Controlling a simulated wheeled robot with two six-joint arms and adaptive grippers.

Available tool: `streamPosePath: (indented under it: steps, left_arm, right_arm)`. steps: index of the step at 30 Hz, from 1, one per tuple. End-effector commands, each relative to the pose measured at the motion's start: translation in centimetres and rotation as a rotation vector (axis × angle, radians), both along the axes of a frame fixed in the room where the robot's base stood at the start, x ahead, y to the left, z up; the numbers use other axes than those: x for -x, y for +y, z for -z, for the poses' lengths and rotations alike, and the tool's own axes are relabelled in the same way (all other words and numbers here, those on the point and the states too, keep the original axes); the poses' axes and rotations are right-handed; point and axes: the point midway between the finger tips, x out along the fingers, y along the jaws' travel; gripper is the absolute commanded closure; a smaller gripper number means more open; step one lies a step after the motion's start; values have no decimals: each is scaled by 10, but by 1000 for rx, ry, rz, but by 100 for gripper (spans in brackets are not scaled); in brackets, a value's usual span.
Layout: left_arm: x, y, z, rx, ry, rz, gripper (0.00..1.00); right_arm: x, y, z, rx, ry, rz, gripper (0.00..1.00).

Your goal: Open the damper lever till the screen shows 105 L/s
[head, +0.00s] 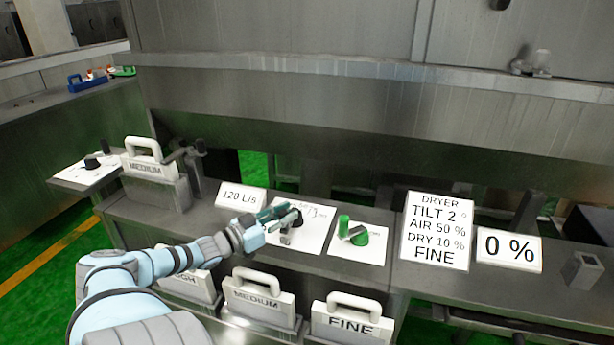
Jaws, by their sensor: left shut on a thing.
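The screen (243,198) reads 120 L/s and stands on the grey bench. To its right, a white dial plate (314,236) carries the dark damper lever (297,218); its printed marks are partly covered. My left gripper (284,219) reaches over this plate from the left and is shut on the lever. Its fingers hide part of the lever, so the exact lever angle is hard to tell. My right gripper is not in view.
A green lever (358,236) on another white plate stands close to the right. A DRYER sign (436,230) and a 0 % screen (508,249) stand further right. Handled plates marked MEDIUM (258,299) and FINE (346,323) sit below the bench front.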

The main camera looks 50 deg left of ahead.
Motion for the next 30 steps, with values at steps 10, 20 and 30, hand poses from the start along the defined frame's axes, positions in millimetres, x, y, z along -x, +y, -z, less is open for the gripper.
streamPosePath:
  steps: [10, 20, 30]
  left_arm:
    - [1, 0, 2, 3, 5, 44, 100]
    - [0, 0, 1, 3, 3, 43, 58]
    - [13, 0, 2, 3, 8, 48, 58]
  right_arm:
    - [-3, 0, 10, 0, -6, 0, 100]
    - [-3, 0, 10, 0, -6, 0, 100]
    - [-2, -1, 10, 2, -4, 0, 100]
